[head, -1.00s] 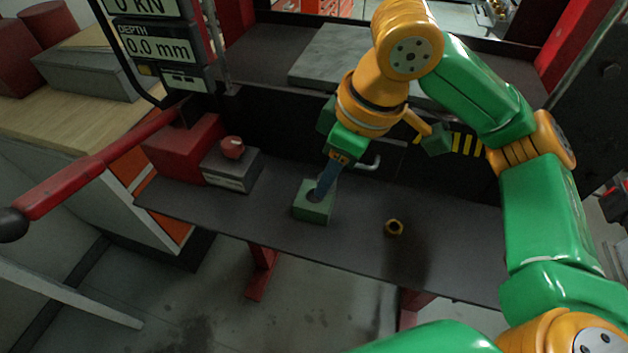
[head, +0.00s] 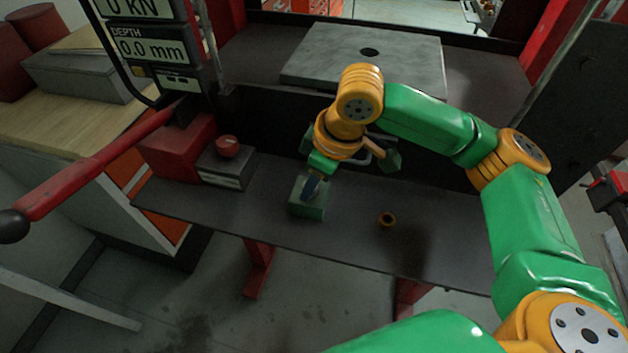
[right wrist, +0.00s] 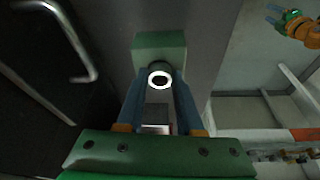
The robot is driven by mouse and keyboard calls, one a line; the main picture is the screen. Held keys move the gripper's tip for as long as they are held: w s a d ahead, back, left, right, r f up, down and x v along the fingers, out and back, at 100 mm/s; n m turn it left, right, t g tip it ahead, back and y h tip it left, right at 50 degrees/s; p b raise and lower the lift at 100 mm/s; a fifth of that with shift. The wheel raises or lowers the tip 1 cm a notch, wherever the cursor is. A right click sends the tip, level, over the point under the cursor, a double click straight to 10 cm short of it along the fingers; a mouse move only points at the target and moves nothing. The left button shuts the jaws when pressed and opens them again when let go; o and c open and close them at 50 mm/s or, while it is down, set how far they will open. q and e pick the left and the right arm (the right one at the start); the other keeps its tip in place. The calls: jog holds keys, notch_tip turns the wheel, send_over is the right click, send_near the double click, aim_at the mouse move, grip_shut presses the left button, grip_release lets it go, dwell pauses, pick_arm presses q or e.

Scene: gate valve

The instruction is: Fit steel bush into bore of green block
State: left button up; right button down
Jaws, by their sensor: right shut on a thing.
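The green block (head: 305,209) stands on the dark shelf, and it also shows in the right wrist view (right wrist: 160,45). My right gripper (head: 312,190) is directly above it, pointing down. In the right wrist view its blue fingers (right wrist: 159,88) are shut on the steel bush (right wrist: 160,77), a short round piece with a bright ring-shaped end. The bush is over the block or at its top; I cannot tell whether it has entered the bore, which is hidden. My left gripper (right wrist: 274,15) shows small in the right wrist view, away from the block, its blue fingers apart.
A grey box with a red knob (head: 227,168) and a red block stand at left. A drawer handle (right wrist: 75,50) is close behind. A long red lever (head: 100,160) reaches in from the left.

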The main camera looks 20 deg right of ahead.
jog(key=shift+s+f, duration=0.6)
jog(key=shift+f, duration=0.3)
jog(key=c, duration=0.5)
grip_release()
jog(key=shift+c, duration=0.2)
jog(key=r, duration=0.4)
jog(key=w+r, duration=0.1)
jog(key=r, duration=0.1)
jog(key=shift+d, duration=0.4)
jog(key=v, duration=0.7)
jog(key=shift+s+r, duration=0.15)
jog(key=shift+s, duration=0.05)
jog(key=shift+w, duration=0.1)
